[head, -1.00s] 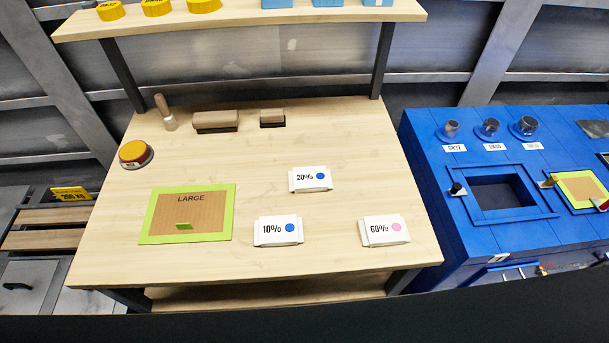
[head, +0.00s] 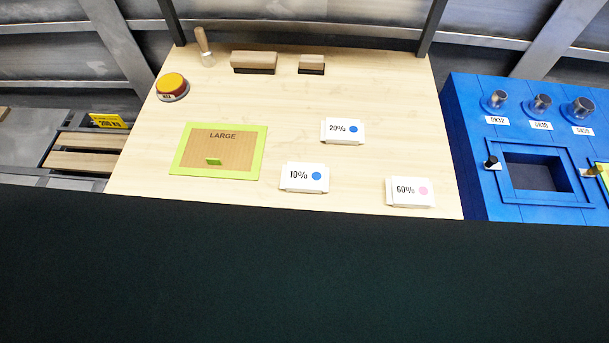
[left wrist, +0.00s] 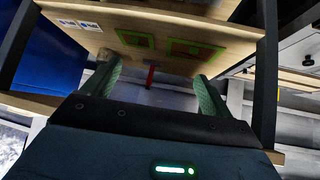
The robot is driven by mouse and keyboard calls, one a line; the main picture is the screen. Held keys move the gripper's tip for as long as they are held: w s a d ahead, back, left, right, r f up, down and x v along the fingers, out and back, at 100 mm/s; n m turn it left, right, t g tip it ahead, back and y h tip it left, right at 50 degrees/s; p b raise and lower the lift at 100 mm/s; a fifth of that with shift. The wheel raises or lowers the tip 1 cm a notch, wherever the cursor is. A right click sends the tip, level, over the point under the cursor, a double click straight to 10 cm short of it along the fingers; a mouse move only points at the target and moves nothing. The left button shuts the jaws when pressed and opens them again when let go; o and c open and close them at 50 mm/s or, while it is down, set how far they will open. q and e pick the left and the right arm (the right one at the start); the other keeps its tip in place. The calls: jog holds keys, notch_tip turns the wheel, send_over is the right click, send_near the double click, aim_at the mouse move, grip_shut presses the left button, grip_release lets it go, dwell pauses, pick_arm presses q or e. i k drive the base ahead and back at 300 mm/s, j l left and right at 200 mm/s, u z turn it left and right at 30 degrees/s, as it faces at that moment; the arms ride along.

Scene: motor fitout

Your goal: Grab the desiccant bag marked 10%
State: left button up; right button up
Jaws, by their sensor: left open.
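The white desiccant bag marked 10% (head: 305,178), with a blue dot, lies flat on the light wooden table (head: 235,90) near its front edge. The bag marked 20% (head: 343,131), also with a blue dot, lies behind it to the right. The bag marked 60% (head: 410,192), with a pink dot, lies to its right. My left gripper (left wrist: 155,85) shows in the left wrist view with its two green fingers wide apart and nothing between them. It is away from the bags. My right gripper is in neither view.
A green-framed panel marked LARGE (head: 218,152) lies left of the 10% bag. A yellow-red button (head: 172,85), a wooden-handled tool (head: 204,46) and two brown blocks (head: 254,62) sit at the back. A blue cabinet (head: 470,130) stands to the right. A dark shape covers the lower head view.

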aim_at(298, 177)
jog(key=l+u, duration=0.1)
jog(key=l, duration=0.3)
jog(key=k+l+u, duration=0.1)
jog(key=l, duration=0.3)
jog(key=k+l+u, duration=0.1)
jog(key=l, duration=0.3)
jog(key=k+l+u, duration=0.15)
jog(key=l, duration=0.2)
jog(key=k+l+u, duration=0.1)
jog(key=l, duration=0.3)
jog(key=k+l+u, duration=0.1)
jog(key=l, duration=0.25)
jog(key=k+l+u, duration=0.1)
jog(key=l, duration=0.25)
jog(key=k, duration=0.1)
